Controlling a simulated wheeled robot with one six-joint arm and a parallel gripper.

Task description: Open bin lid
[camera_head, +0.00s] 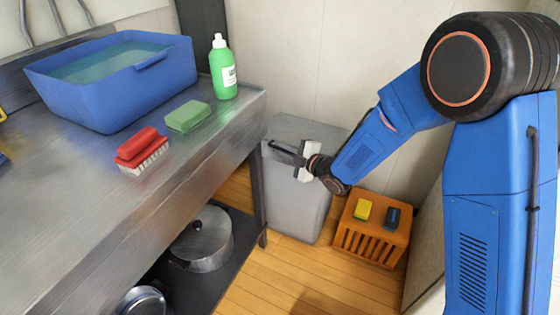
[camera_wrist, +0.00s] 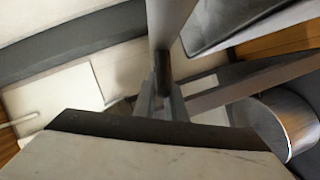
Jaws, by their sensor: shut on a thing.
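The grey bin (camera_head: 300,212) stands on the floor between the metal counter and the wall. Its flat lid (camera_head: 308,129) lies on top and looks level; I cannot tell whether there is a gap under it. My gripper (camera_head: 284,153) is at the bin's front, just under the lid's front edge. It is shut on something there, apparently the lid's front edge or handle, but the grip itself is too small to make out. In the wrist view my gripper (camera_wrist: 161,95) shows only partly, and its contact is unclear.
An orange slatted crate (camera_head: 372,236) with a yellow and a dark block on it stands right of the bin. The metal counter (camera_head: 215,150) on the left holds a blue basin (camera_head: 115,85), green bottle (camera_head: 223,70), green sponge (camera_head: 188,117) and red brush (camera_head: 141,150). A pot (camera_head: 203,240) sits below.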

